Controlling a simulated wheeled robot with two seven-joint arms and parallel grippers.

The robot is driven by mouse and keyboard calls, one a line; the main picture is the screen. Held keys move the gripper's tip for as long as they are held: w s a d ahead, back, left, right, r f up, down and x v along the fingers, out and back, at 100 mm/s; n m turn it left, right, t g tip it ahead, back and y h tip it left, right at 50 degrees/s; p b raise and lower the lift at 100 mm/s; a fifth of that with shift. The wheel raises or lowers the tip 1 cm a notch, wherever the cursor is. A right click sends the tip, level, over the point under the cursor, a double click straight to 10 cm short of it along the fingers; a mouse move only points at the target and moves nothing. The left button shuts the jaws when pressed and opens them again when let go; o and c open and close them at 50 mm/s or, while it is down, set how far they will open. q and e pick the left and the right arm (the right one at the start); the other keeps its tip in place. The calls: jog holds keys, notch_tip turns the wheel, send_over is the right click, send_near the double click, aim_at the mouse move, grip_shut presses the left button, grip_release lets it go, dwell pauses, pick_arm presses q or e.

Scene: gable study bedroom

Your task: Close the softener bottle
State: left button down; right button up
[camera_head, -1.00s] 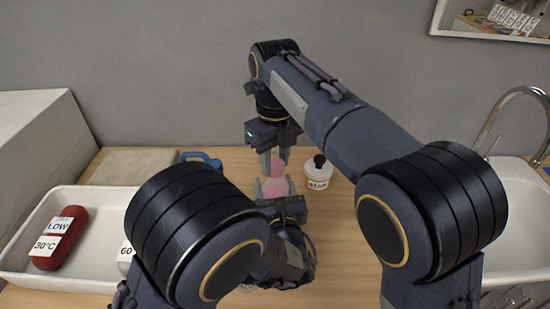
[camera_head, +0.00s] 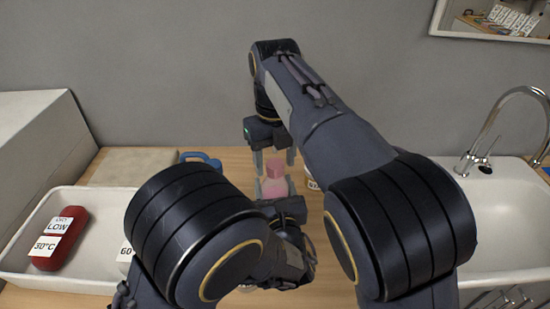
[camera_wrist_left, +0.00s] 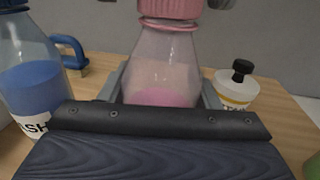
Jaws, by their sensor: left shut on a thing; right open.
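The softener bottle (camera_head: 272,188) is clear with pink liquid low inside. It stands upright in the middle of the counter, and its body fills the middle of the left wrist view (camera_wrist_left: 163,72). A pink cap (camera_head: 275,168) sits on its neck; it also shows at the top of the left wrist view (camera_wrist_left: 170,9), its top cut off. My left gripper (camera_head: 274,192) is shut on the bottle's body, one finger on each side. My right gripper (camera_head: 274,160) points down over the cap, open, its fingers apart on either side and clear of it.
A sink (camera_head: 505,215) with a tap is at right. The left wrist view shows a blue-liquid bottle (camera_wrist_left: 32,85) and a white black-capped bottle (camera_wrist_left: 236,88) beside the softener.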

jog(key=shift+r, duration=2.25)
jog(key=shift+c, duration=0.3)
